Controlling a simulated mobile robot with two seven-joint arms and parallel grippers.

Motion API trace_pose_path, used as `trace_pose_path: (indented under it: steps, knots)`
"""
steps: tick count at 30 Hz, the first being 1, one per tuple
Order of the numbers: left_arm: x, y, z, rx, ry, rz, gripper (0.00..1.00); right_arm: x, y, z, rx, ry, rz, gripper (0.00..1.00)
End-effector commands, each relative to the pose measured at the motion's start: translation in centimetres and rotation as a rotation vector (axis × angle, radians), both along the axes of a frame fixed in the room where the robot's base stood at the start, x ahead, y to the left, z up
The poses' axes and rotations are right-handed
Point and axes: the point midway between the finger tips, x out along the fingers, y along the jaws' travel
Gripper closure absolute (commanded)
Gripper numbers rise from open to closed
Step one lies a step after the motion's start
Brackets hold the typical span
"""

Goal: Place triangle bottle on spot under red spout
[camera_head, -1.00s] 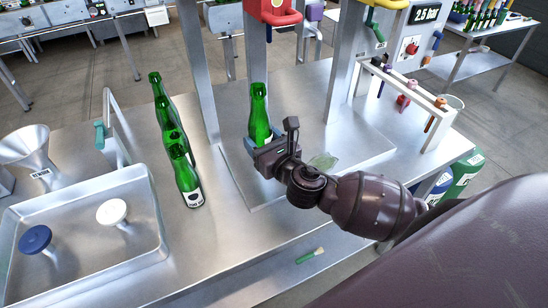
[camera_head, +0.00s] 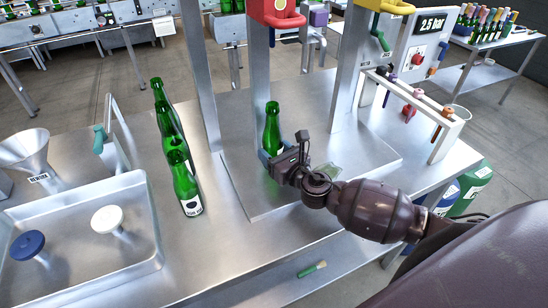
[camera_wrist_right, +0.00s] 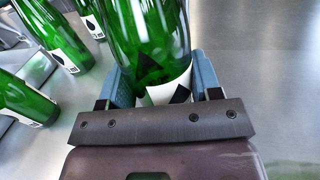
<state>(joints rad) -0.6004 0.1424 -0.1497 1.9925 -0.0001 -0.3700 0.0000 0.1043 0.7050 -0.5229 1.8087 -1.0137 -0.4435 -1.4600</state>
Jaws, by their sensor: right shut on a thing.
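My right gripper (camera_head: 284,163) is shut on a green glass bottle (camera_head: 272,125), which stands upright between its fingers. In the right wrist view the bottle (camera_wrist_right: 150,40) fills the space between the blue-grey fingers (camera_wrist_right: 160,85). Its white label shows part of a dark mark, mostly hidden by the gripper, so I cannot make out its full shape. The red spout head (camera_head: 276,12) is above and slightly behind the bottle in the head view. The bottle is over the raised metal plate (camera_head: 270,205); whether its base touches is hidden. My left gripper is not in view.
Several green bottles (camera_head: 181,178) stand in a row to the left; labels in the wrist view show a drop mark. A metal tray (camera_head: 150,235) with two stoppers is at the left. A metal post (camera_head: 198,75) stands left of the held bottle. A yellow spout head (camera_head: 397,6) is to the right.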

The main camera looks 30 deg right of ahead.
Motion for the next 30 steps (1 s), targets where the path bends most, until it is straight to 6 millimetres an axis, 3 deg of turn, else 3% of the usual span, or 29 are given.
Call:
trace_pose_path:
  steps: [3,16,17,21,30]
  knots:
    - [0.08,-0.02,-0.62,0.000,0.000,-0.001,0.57,0.04,-0.03,-1.31,0.000,0.000,0.000,0.72]
    - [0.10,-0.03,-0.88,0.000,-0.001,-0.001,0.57,0.02,-0.02,-1.69,0.000,-0.001,0.000,0.72]
    - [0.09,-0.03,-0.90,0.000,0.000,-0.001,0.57,0.00,-0.02,-1.76,0.000,0.000,0.000,0.40]
    - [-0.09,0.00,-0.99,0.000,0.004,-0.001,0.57,0.00,-0.02,-1.66,0.000,0.000,0.000,0.19]
    - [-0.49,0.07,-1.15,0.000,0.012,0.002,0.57,0.00,-0.02,-1.58,0.000,0.000,0.000,0.16]
